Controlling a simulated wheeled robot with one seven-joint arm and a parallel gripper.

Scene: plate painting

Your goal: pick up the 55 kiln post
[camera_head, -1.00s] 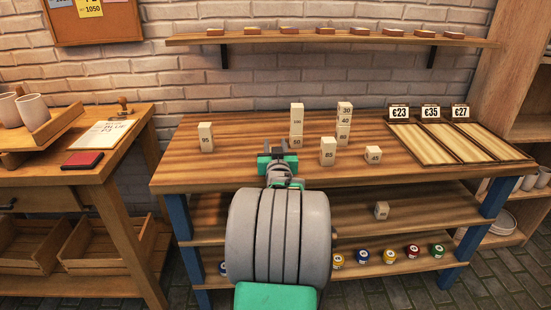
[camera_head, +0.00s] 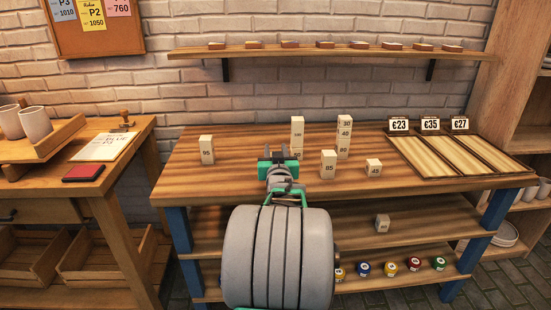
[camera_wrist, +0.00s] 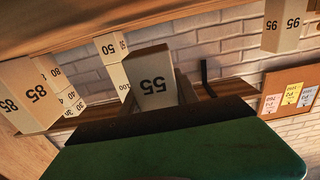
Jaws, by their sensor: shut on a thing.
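My gripper (camera_head: 278,156) is shut on the 55 kiln post (camera_wrist: 152,80). In the wrist view the post is a pale block, its number upside down, gripped between the dark fingers. In the head view I cannot make the post out behind my gripper, which is over the tabletop (camera_head: 250,143). The 85 post (camera_head: 328,165) stands to the right of my gripper, apart from it. The 100 post (camera_head: 297,132) stands behind, stacked on the 50 post (camera_wrist: 110,46), which my gripper mostly hides in the head view.
A stack topped by the 30 post (camera_head: 346,120) stands right of the 100 post. The 45 post (camera_head: 373,168) is at front right, the 95 post (camera_head: 206,150) at far left. Price-tagged trays (camera_head: 458,158) fill the right end. Another block (camera_head: 382,223) is on the shelf below.

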